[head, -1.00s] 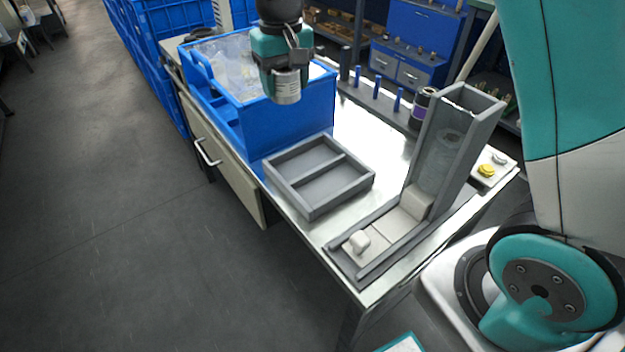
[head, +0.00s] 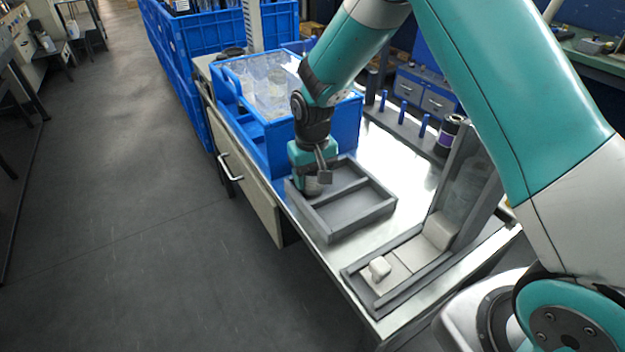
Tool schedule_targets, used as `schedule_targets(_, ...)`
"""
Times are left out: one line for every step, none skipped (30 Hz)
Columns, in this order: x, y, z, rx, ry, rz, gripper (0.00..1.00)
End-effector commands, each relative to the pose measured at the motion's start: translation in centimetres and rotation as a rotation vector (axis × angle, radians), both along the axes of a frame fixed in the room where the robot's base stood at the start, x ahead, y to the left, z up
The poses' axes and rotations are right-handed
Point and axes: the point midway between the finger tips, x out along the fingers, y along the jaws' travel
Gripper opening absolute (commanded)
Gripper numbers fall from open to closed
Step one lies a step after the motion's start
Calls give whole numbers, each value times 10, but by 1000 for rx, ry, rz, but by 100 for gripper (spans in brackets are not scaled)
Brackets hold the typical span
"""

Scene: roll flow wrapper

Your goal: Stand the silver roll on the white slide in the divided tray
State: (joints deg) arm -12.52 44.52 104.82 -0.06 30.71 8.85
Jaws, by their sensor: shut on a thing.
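My gripper (head: 320,174) is shut on the silver roll (head: 312,188) and holds it upright at the left end of the divided tray (head: 362,221). Only a small part of the roll shows below the jaws. The roll is at the tray's far compartment; I cannot tell whether it touches the floor. The grey tray has two compartments split by one bar, and the near one is empty. The white slide (head: 399,271) lies in a grey channel at the front right, with a small white knob (head: 379,267) on it and no roll on it.
A tall grey chute (head: 467,185) with a pale roll inside stands at the channel's far end. A blue crate (head: 262,137) with clear bags stands close behind the tray. Several blue pegs (head: 403,112) and a dark spool (head: 449,135) are at the back. Bare tabletop lies right of the tray.

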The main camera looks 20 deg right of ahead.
Motion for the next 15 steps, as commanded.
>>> schedule_targets(0,0,-9,-1,1,-1,30)
schedule_targets(0,0,-11,0,1,-1,30)
schedule_targets(0,0,-12,0,0,-1,30)
schedule_targets(0,0,-12,0,-1,-1,30)
schedule_targets(0,0,-12,0,-2,-1,30)
schedule_targets(0,0,-12,0,-2,-1,30)
schedule_targets(0,0,-12,0,-2,-1,30)
schedule_targets(0,0,-12,0,-2,-1,30)
schedule_targets(0,0,-12,0,-2,0,30)
schedule_targets(0,0,-12,0,-2,0,30)
schedule_targets(0,0,-13,0,-2,-1,30)
schedule_targets(0,0,-15,0,-1,-1,30)
schedule_targets(0,0,-16,0,-1,-1,30)
schedule_targets(0,0,-15,0,-1,0,64)
schedule_targets(0,0,-15,0,-1,0,68)
